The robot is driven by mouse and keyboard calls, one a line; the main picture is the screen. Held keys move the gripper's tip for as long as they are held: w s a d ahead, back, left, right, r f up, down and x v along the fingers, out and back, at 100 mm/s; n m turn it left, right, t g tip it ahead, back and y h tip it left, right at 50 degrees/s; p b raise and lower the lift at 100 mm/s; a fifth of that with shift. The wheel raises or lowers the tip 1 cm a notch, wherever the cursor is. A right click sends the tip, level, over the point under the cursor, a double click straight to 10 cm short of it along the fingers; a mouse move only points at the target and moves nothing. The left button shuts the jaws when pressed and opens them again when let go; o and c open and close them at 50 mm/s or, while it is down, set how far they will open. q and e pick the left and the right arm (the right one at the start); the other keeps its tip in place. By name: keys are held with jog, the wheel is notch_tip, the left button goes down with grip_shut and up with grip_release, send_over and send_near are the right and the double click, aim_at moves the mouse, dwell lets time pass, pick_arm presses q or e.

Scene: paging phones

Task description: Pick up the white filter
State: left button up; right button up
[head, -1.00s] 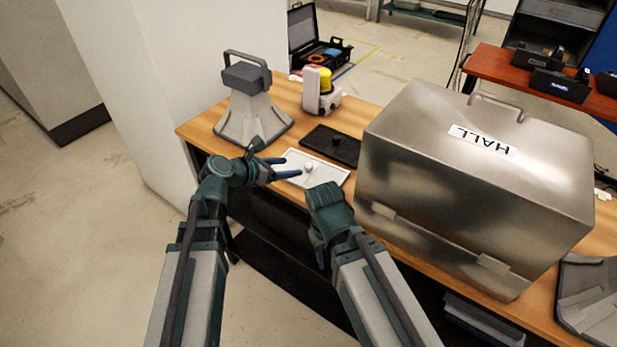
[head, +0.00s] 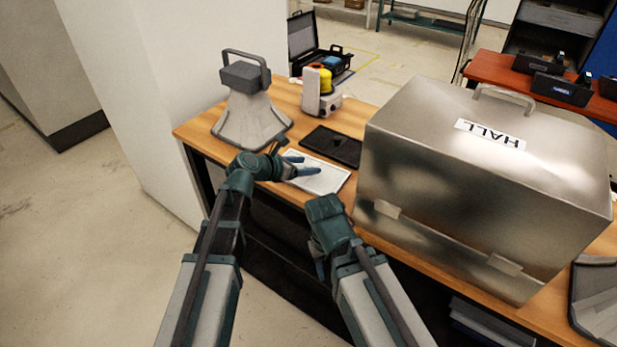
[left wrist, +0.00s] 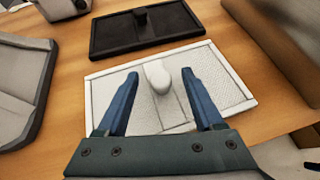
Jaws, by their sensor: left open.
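The white filter (head: 328,180) is a flat, pale rectangular panel with a raised knob, lying near the front edge of the wooden table. It also shows in the left wrist view (left wrist: 222,85), with its knob upright. My left gripper (head: 306,165) is open above the filter. In the left wrist view its two blue fingers (left wrist: 160,76) are apart, on either side of the knob, with a gap to it; I cannot tell their exact height. My right gripper (head: 322,262) is below and right of the filter, in front of the table edge; its jaws are mostly hidden.
A black panel (head: 332,146) with a knob lies just behind the filter. A large metal box (head: 440,165) labelled HALL stands close on the right. A grey horn-shaped unit (head: 250,118) is at left, and a white device with a yellow top (head: 318,90) stands behind.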

pick_arm(q)
grip_shut()
dwell(0.3)
jog(key=shift+r, duration=0.2)
jog(key=shift+r+p, duration=0.5)
jog(key=shift+p, duration=0.25)
notch_tip(320, 180, up, 3)
jog(key=p, duration=0.2)
jog(key=shift+p, duration=0.4)
jog(key=s+a, duration=1)
jog(key=a, duration=0.2)
jog(key=shift+a+r+p, duration=0.35)
jog(key=shift+p, duration=0.1)
